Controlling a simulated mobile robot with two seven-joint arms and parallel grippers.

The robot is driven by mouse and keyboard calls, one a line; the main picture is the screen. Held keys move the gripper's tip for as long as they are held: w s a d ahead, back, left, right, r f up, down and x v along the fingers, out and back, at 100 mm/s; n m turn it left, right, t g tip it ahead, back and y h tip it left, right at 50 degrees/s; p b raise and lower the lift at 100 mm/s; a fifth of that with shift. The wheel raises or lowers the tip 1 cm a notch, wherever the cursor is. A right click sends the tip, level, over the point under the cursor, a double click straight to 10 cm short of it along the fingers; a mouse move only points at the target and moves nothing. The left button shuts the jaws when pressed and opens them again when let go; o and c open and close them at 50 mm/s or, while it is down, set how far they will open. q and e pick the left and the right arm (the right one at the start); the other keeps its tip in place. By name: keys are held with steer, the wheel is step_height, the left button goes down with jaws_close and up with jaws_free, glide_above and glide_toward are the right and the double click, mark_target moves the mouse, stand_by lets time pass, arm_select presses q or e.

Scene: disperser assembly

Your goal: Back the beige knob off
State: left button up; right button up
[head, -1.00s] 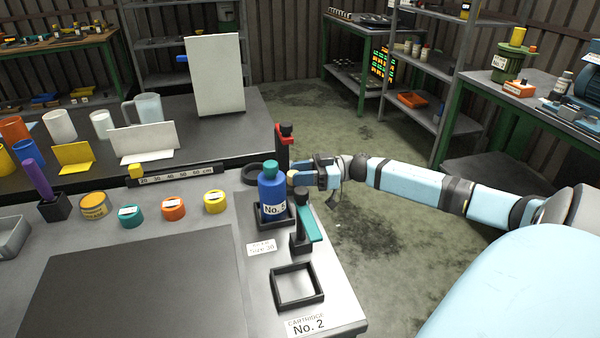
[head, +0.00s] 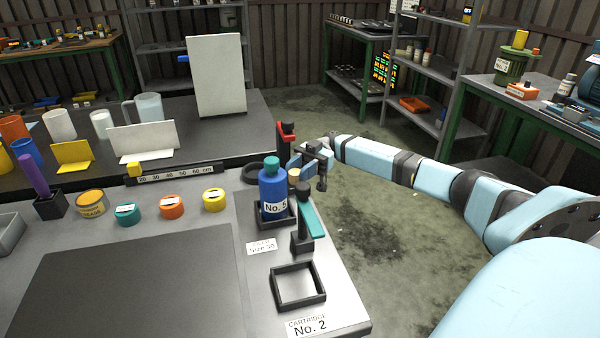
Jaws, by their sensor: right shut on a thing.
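The beige knob (head: 293,174) shows as a small pale patch just right of the blue bottle (head: 272,192) marked No. 5, which has a teal cap and stands upright in a black square holder. My right gripper (head: 298,167) reaches in from the right and is shut on the knob; its fingers hide part of it. The part the knob sits on is mostly hidden behind the bottle and the gripper. My left gripper is not in view.
A black post with a teal lever (head: 311,222) stands close in front of my gripper. A red-and-black clamp (head: 285,132) stands behind it. An empty black square frame (head: 297,303) lies near the table's front right corner. The dark mat (head: 140,290) is clear.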

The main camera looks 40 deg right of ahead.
steer(key=shift+n+g, duration=0.3)
steer(key=shift+g, duration=0.2)
steer(key=o, duration=0.9)
steer(key=shift+t, duration=0.3)
